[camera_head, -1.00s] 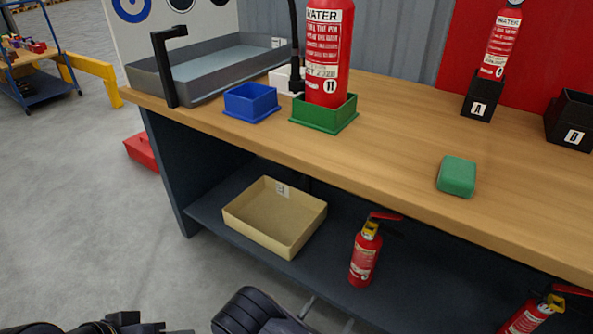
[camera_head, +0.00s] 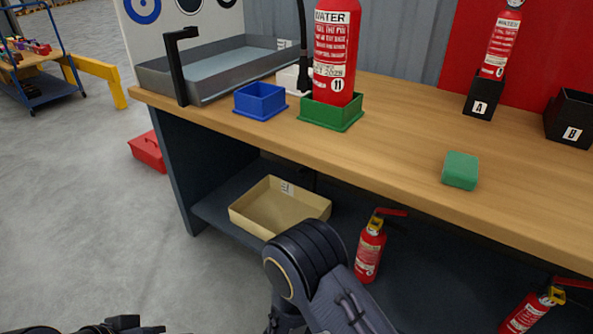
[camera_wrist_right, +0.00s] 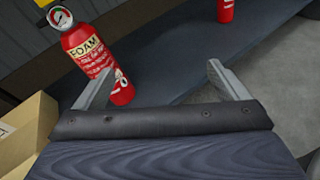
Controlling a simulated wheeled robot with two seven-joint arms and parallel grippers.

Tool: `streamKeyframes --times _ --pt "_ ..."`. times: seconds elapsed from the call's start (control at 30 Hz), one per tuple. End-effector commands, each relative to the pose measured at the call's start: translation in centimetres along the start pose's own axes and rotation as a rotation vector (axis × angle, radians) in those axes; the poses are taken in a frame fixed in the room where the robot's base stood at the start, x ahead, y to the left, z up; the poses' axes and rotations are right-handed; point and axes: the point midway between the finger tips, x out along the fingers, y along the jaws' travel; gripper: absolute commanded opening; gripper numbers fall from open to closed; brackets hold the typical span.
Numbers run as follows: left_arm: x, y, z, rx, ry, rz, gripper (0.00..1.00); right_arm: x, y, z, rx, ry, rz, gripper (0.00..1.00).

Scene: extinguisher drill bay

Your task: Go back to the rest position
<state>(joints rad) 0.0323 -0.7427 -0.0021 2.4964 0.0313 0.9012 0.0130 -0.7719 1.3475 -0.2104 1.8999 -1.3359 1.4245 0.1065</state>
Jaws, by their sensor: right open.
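My right gripper (camera_wrist_right: 162,67) is open and empty in the right wrist view, its two fingers spread. A red extinguisher labelled FOAM (camera_wrist_right: 90,52) is behind the left finger; I cannot tell whether they touch. In the head view my right arm (camera_head: 318,268) rises from the bottom edge before the lower shelf, and its gripper does not show. Dark parts of my left arm's end (camera_head: 125,324) show at the bottom left edge, too cut off to tell the jaws' state.
The tan bin (camera_head: 262,222) and a red extinguisher (camera_head: 370,250) are on the lower shelf, close to my right arm. The wooden bench top (camera_head: 400,135) overhangs it. A red toolbox (camera_head: 147,152) lies on the floor, which is open at left.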

Motion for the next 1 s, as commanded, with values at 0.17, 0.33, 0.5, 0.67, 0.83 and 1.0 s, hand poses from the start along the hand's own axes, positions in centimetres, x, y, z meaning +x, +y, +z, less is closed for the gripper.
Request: streamKeyframes --times 0.17,0.33,0.5,0.67,0.83,1.0 --pt "-0.1 0.0 0.0 0.000 0.000 0.000 0.51 1.4 -2.7 5.2 0.202 0.137 -0.310 0.94" --pt "-0.1 0.0 0.0 0.000 0.000 0.000 0.51 1.4 -6.2 9.5 0.437 0.303 -0.622 0.94" --pt "-0.1 0.0 -0.1 0.000 0.000 0.000 0.51 0.2 -9.3 13.1 0.699 0.476 -0.891 0.94" --pt "-0.1 0.1 -0.1 0.000 0.000 0.000 0.51 -1.6 -11.5 15.9 0.968 0.644 -1.098 0.94" --pt "-0.1 0.1 -0.1 0.000 0.000 0.000 0.51 -3.9 -12.8 18.8 1.279 0.823 -1.258 0.94" --pt "-0.2 0.1 -0.1 0.000 0.000 0.000 0.51 -5.7 -13.2 21.0 1.547 0.968 -1.334 0.94"
